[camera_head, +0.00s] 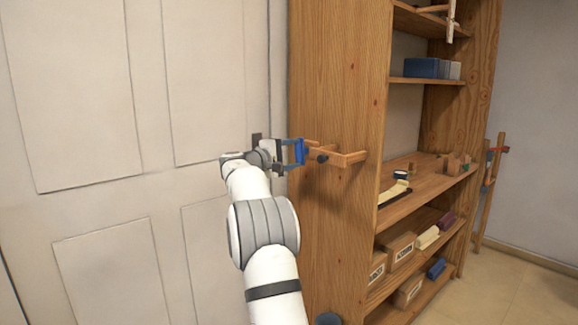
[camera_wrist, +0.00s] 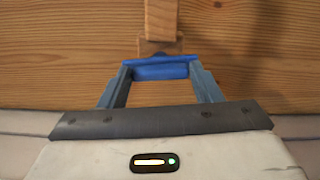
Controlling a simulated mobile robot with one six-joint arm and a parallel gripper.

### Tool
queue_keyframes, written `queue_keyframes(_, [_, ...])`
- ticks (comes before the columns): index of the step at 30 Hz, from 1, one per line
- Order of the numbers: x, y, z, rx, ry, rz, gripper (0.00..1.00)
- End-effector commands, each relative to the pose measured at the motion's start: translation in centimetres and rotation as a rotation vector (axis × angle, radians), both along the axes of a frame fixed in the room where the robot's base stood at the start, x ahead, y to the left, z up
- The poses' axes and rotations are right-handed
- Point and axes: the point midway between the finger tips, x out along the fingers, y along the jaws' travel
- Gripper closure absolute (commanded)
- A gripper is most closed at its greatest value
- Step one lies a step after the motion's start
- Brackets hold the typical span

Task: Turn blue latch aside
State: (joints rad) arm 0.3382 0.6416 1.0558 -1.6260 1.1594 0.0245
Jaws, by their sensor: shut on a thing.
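The blue latch (camera_head: 300,151) is at the side of the wooden shelf unit, beside a small wooden bracket with pegs (camera_head: 340,157). In the wrist view the latch (camera_wrist: 161,71) is a short blue bar lying across between my fingertips. My gripper (camera_head: 292,154) is shut on the latch, with one finger at each end of it. The gripper also shows in the wrist view (camera_wrist: 160,80). A wooden piece (camera_wrist: 161,22) stands just behind the latch. The latch's mounting is partly hidden.
The tall wooden shelf unit (camera_head: 337,70) stands right of the gripper, with boxes (camera_head: 401,246) and small items on its shelves. A pale panelled door (camera_head: 75,95) is behind my arm. Floor (camera_head: 500,295) shows at the lower right.

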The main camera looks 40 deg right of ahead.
Motion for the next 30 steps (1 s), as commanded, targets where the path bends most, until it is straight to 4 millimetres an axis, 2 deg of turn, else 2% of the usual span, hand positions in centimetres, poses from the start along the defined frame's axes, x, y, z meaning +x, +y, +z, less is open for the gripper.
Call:
queue_keyframes(9, [-0.14,-0.18,0.25,0.003,-0.114,-0.001,0.65])
queue_keyframes(25, [-0.1,-0.11,0.41,0.004,-0.134,0.001,0.65])
queue_keyframes(26, [-0.1,-0.1,0.41,0.004,-0.134,0.001,0.39])
queue_keyframes(30, [-0.05,-0.03,0.29,0.006,-0.132,0.001,0.28])
